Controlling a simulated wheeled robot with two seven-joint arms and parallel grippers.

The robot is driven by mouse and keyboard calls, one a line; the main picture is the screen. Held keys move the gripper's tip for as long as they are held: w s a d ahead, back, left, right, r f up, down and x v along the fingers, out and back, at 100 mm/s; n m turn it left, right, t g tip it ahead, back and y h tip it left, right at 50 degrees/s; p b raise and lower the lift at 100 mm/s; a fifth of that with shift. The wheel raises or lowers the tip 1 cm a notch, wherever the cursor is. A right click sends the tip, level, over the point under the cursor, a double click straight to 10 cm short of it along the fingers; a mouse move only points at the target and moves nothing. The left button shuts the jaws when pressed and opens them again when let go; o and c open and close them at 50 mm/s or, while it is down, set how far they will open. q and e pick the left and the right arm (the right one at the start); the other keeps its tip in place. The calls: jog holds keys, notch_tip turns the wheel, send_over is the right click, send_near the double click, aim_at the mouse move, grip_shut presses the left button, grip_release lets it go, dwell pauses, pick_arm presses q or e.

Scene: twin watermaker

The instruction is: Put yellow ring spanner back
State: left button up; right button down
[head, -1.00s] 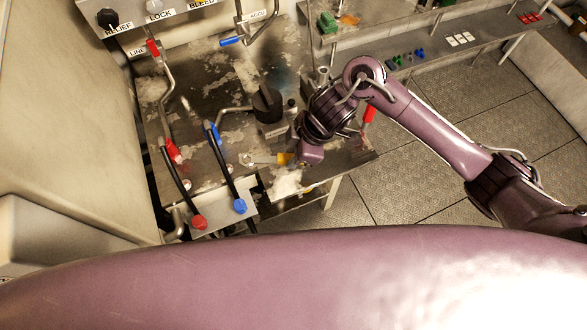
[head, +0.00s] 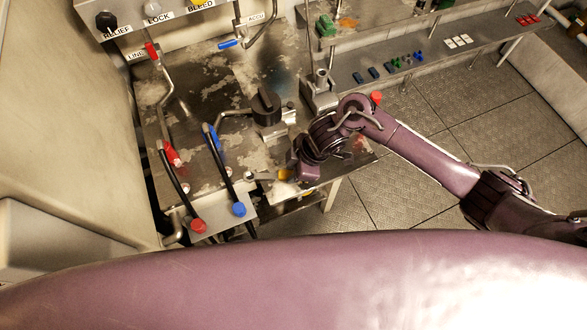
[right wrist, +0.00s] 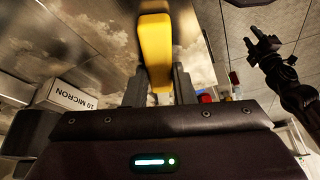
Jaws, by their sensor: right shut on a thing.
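The yellow ring spanner (head: 284,174) is in my right gripper (head: 292,174), low over the front right edge of the worn metal bench in the head view. A silver end shows to its left, near the bench edge. In the right wrist view, the yellow handle (right wrist: 155,45) stands between the two grey fingers of my right gripper (right wrist: 160,88), which are shut on it. Its ring is not clear there. I cannot tell whether the spanner touches the bench. A dark forked arm end (right wrist: 262,47) at the right may be my left gripper; its jaws are unclear.
A black round knob (head: 266,103) stands just behind the gripper. A box marked 10 MICRON (right wrist: 70,97) shows in the right wrist view. Shelves with small parts lie behind.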

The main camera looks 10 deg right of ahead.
jog(key=c, duration=1.2)
grip_release()
jog(key=shift+f, duration=0.1)
jog(key=shift+r, duration=0.3)
jog(key=v, duration=1.1)
jog(key=shift+d+r+p, duration=0.2)
jog(key=shift+r+p, duration=0.15)
jog(key=shift+p, duration=0.1)
